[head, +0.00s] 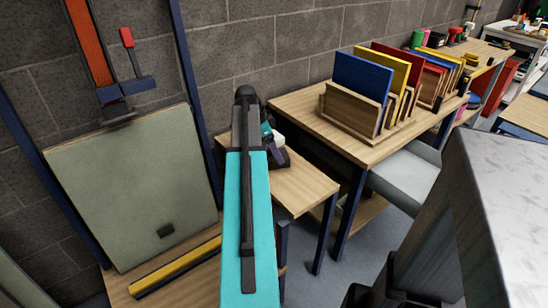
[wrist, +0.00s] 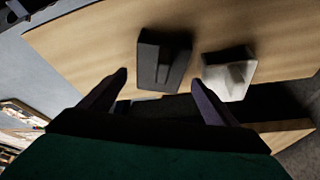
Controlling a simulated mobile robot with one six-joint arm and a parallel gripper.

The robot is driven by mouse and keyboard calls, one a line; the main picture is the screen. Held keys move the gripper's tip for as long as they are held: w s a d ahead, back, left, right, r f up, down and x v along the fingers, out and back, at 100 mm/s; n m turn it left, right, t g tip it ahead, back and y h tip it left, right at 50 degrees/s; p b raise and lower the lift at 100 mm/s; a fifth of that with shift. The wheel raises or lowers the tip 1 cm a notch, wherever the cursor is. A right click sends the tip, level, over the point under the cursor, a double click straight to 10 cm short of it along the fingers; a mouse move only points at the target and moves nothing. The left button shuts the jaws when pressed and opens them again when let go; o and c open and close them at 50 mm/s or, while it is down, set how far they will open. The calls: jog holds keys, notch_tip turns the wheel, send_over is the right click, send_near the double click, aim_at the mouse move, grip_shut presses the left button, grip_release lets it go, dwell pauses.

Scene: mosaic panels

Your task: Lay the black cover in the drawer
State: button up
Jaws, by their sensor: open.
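The black cover (wrist: 160,62), a dark block with a raised ridge, lies on a wooden top in the wrist view. A white block with a similar ridge (wrist: 230,75) lies just right of it. My gripper (wrist: 160,84) is open and empty, its fingers apart on either side of the black cover's near end, not visibly touching it. I cannot make out the drawer for certain.
A larger table (head: 300,102) to the right bears a wooden rack (head: 350,109) of coloured panels. A grey-green board (head: 135,180) leans at the left, with a yellow bar (head: 178,266) near its foot. The small table's front right (head: 300,190) is clear.

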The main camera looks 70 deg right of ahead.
jog(key=shift+x, duration=2)
jog(key=shift+s, duration=0.1)
jog(key=c, duration=1.2)
jog(key=shift+r, duration=0.2)
jog(key=shift+c, duration=0.2)
jog(key=shift+r, duration=1.25)
jog(key=shift+s+a+r, duration=0.15)
jog(key=shift+a+r, duration=0.25)
jog(key=shift+s+a+r, duration=0.25)
jog(key=shift+s+a, duration=0.6)
jog(key=shift+a, duration=1.55)
jog(key=shift+s+a+r, duration=0.2)
jog(key=shift+s+a, duration=0.6)
jog(key=shift+a, duration=1.55)
jog(key=shift+s+a+r, duration=0.25)
jog(key=shift+s+a, duration=0.6)
jog(key=shift+a, duration=1.55)
